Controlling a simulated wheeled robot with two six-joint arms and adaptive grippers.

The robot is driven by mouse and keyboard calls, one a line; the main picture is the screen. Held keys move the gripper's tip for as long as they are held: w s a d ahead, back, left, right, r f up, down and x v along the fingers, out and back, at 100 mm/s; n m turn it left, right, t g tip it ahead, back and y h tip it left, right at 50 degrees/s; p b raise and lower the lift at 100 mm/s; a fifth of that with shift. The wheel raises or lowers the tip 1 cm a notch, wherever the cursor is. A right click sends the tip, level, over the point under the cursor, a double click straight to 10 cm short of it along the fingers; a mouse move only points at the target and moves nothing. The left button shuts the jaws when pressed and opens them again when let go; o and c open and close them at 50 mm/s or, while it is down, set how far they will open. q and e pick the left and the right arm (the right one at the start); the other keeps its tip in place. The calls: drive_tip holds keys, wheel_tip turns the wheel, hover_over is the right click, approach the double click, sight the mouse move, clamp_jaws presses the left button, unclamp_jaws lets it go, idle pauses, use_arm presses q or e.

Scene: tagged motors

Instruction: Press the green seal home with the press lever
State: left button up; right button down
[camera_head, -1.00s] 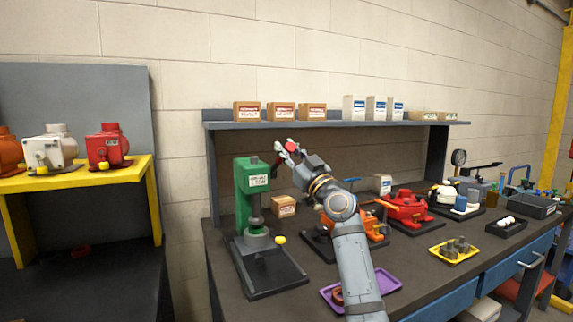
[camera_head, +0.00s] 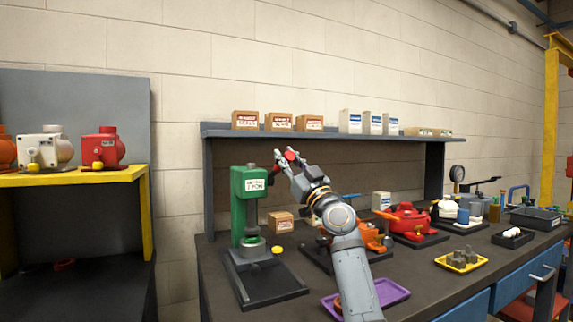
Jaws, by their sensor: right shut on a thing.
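The green bench press (camera_head: 241,212) stands at the left end of the dark workbench, with a label on its head and a ram pointing down at its base. A thin green rim, likely the green seal (camera_head: 251,242), shows at the foot of the ram; how deep it sits I cannot tell. My right gripper (camera_head: 281,159) is beside the top right of the press head, shut on the press lever by its red end (camera_head: 291,155). The gripper hides most of the lever. My left gripper is not in view.
A purple tray (camera_head: 391,293) lies by my right forearm. Orange (camera_head: 369,238) and red (camera_head: 408,221) motors stand behind and right of it, with a yellow tray (camera_head: 443,261) further right. A shelf (camera_head: 340,134) with boxes runs above the bench.

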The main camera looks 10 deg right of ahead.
idle(0.3)
drive_tip(key=c, duration=1.1)
unclamp_jaws()
drive_tip(key=v, duration=1.2)
drive_tip(key=shift+f, duration=0.1)
drive_tip(key=shift+c, duration=0.3)
